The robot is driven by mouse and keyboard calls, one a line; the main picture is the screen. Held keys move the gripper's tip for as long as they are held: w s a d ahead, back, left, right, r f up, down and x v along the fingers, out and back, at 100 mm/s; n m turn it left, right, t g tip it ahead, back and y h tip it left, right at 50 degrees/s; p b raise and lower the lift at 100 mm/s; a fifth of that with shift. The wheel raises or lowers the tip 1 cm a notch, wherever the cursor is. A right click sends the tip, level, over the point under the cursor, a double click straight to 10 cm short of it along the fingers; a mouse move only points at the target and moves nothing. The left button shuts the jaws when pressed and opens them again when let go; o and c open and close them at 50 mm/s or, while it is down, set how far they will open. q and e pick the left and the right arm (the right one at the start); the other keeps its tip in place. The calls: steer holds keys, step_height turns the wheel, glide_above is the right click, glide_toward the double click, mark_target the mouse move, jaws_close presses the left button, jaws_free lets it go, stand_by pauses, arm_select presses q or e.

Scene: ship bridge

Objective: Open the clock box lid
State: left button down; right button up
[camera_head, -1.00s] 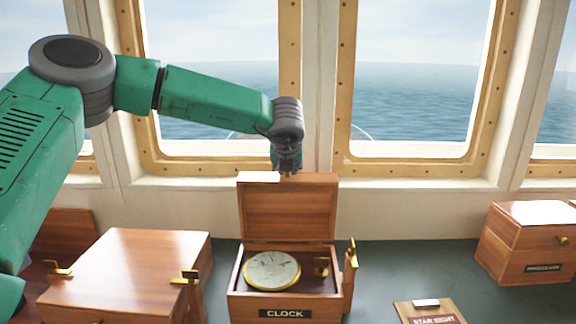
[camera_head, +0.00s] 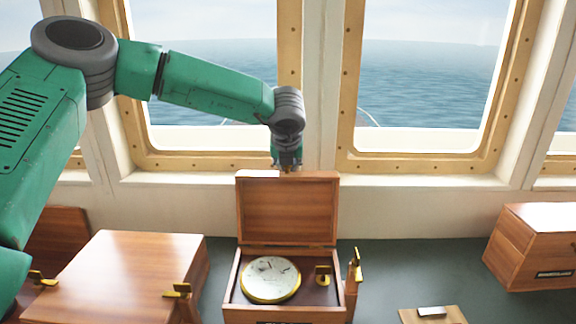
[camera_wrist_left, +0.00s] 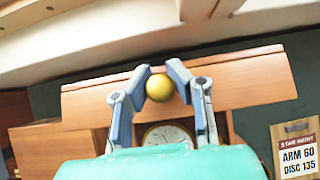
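The wooden clock box (camera_head: 229,307) stands on the counter at lower centre in the head view. Its lid (camera_head: 287,212) is raised and stands roughly upright at the back. A round clock (camera_head: 270,280) with a brass rim lies inside the box. My left gripper (camera_head: 287,164) is at the lid's top edge. My right gripper is not in view.
A larger closed wooden box (camera_head: 125,270) with brass fittings is close on the left. Another wooden box (camera_head: 540,245) stands at the right. A small placard (camera_head: 433,313) lies between; the wrist view shows its text. Window frames rise behind the counter.

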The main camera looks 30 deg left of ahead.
arm_select(q)
steer(key=c, duration=1.4)
jaws_free()
steer(key=shift+r, duration=0.2)
steer(key=shift+c, duration=0.2)
steer(key=shift+o, duration=0.5)
steer(key=shift+s, duration=0.1)
steer(key=v, duration=1.2)
steer(key=shift+f, duration=0.1)
